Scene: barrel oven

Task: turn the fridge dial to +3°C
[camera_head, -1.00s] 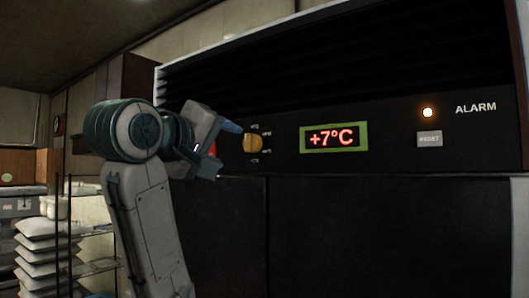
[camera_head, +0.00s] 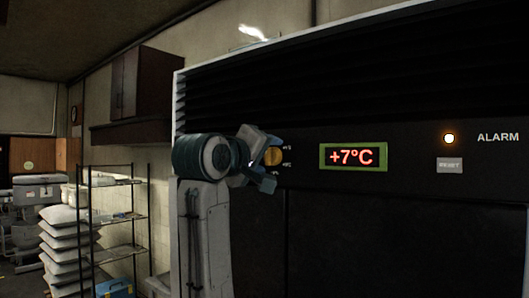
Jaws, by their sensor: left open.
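The fridge dial (camera_head: 273,156) is a round yellow-orange knob on the black fridge panel, with small white marks around it. My left gripper (camera_head: 270,160) is at the dial, with one finger above it and one below; it is open. I cannot tell whether the fingers touch the dial. My gripper hides the dial's left side and some marks. The display (camera_head: 352,157), in a green frame right of the dial, reads +7°C in red. My right gripper is not in view.
At the left stand a wire shelf (camera_head: 118,220) and a stack of white sacks (camera_head: 62,245). A dark cabinet (camera_head: 148,85) hangs on the wall behind.

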